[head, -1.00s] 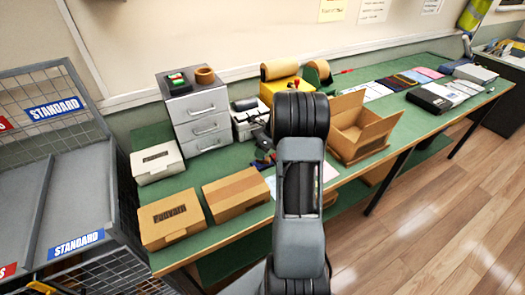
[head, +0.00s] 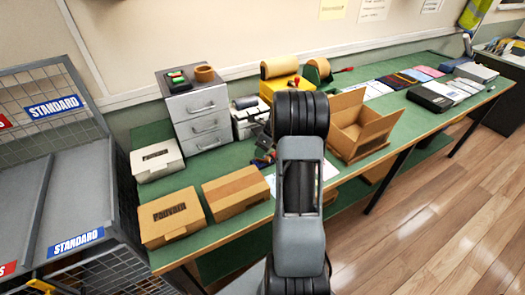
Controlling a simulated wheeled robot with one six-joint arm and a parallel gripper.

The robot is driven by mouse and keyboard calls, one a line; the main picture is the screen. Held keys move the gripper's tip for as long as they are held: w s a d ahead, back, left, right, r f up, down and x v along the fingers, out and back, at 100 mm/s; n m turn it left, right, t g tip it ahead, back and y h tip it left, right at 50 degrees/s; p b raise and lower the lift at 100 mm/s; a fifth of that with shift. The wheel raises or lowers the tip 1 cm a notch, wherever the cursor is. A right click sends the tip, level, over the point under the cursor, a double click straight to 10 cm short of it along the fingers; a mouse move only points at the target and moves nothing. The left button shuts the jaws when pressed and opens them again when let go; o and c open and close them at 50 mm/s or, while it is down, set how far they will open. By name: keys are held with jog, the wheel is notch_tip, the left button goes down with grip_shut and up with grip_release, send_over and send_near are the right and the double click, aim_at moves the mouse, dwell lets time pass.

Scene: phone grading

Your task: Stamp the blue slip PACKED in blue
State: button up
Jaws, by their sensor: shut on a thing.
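My arm (head: 300,190) stands upright in the middle of the view and hides my gripper and the work spot behind it. A cluster of small dark, red and blue things (head: 264,157) shows just left of the arm on the green bench; I cannot tell which of them is a stamp or a pad. Pale paper (head: 330,170) shows right of the arm, and a little more at its left edge. I cannot make out the blue slip itself or any mark on it.
A grey drawer unit (head: 203,118) with small red and green things on top stands at the back of the green bench (head: 225,165). Two brown cartons (head: 172,217) (head: 235,192), a white box (head: 157,161) and an open carton (head: 362,128) stand around. A grey rack (head: 50,190) is at left.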

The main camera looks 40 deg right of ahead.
jog(key=shift+f, duration=0.5)
dwell(1.7)
jog(key=shift+r, duration=0.15)
notch_tip(320, 180, up, 7)
jog(key=p, duration=0.6)
jog(key=shift+p, duration=0.35)
